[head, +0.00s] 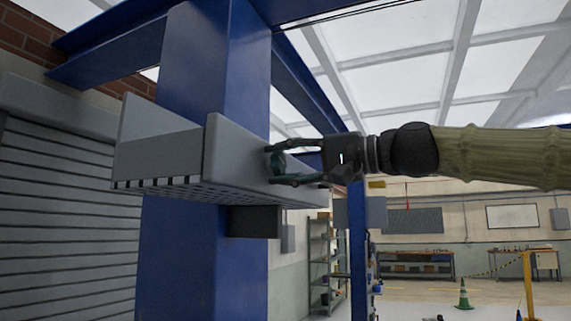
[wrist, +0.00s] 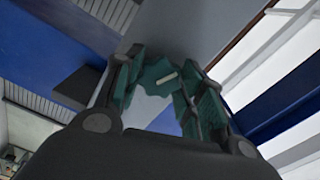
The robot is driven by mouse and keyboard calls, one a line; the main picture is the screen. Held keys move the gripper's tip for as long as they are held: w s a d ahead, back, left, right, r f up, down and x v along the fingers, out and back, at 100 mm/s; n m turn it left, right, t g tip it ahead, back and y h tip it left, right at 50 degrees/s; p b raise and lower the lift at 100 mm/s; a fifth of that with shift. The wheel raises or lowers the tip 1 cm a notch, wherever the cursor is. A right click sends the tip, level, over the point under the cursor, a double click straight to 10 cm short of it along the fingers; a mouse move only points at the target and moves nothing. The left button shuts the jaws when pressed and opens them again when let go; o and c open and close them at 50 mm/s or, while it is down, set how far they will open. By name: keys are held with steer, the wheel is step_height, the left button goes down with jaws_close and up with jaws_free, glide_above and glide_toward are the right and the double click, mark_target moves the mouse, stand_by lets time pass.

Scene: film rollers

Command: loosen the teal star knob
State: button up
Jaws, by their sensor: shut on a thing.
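The teal star knob (wrist: 160,82) sits on the side face of a grey box-like housing (head: 234,150). A short pale bar shows across the knob's face in the wrist view. In the head view the knob (head: 279,163) is small and dark, partly hidden by the fingers. My gripper (head: 280,164) reaches in from the right and is shut on the knob, one finger above and one below. In the wrist view my gripper (wrist: 165,90) has a finger on each side of the knob, with the knob between them.
The housing is fixed at a blue steel column (head: 205,270), with a dark block (head: 255,222) beneath it. A grey roller shutter (head: 70,210) is at the left. Shelving (head: 325,260), a workbench (head: 415,264) and a green cone (head: 463,294) stand far behind. Space at the right is open.

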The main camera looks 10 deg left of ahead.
steer(key=shift+f, duration=0.15)
steer(key=o, duration=1)
steer(key=shift+o, duration=0.2)
steer(key=s+d, duration=0.2)
steer(key=d, duration=1)
steer(key=shift+s, duration=0.15)
